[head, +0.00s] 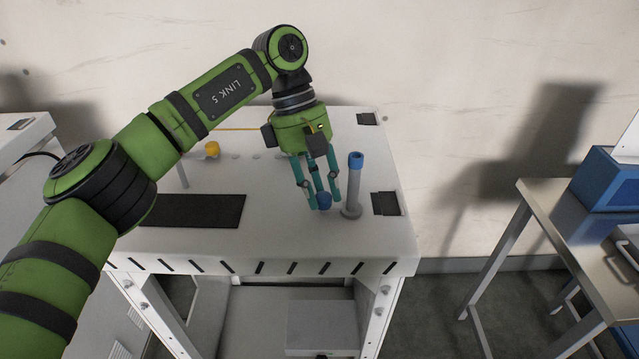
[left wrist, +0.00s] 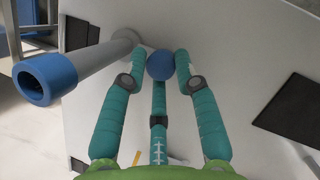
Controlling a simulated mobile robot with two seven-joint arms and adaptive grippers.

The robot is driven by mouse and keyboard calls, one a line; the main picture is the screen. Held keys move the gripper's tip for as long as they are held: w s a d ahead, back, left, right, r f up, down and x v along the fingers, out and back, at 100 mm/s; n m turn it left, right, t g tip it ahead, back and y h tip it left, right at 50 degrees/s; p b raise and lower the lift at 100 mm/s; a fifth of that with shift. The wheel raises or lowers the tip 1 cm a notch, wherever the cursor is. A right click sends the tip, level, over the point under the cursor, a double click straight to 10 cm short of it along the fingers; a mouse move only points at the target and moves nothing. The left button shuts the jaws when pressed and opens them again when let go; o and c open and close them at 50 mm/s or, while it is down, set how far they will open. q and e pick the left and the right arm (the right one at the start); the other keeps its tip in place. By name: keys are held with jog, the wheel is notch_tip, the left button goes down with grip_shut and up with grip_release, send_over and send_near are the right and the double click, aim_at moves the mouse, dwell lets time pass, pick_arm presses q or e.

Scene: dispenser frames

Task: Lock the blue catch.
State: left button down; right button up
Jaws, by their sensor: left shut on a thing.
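The blue catch is a round blue knob (head: 324,201) low over the white table top, just left of a grey post with a blue ring-shaped top (head: 356,160). My left gripper (head: 322,198) points down at the knob with its teal fingers around it. In the left wrist view the blue knob (left wrist: 160,65) sits between the fingertips, and the gripper is shut on it. The post with its hollow blue end (left wrist: 47,80) stands beside the fingers at the left. What lies under the knob is hidden. My right gripper is not in view.
A yellow knob (head: 212,149) stands farther left on the white table (head: 300,232). A black mat (head: 195,211) lies at the front left. A metal side table (head: 575,215) with a blue box (head: 610,180) stands at the right, across a gap.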

pick_arm(q)
jog(key=shift+s+d, duration=0.15)
jog(key=c, duration=1)
grip_release()
jog(key=shift+s, duration=0.2)
jog(key=shift+w+r, duration=0.15)
jog(key=v, duration=0.7)
jog(key=shift+r, duration=0.2)
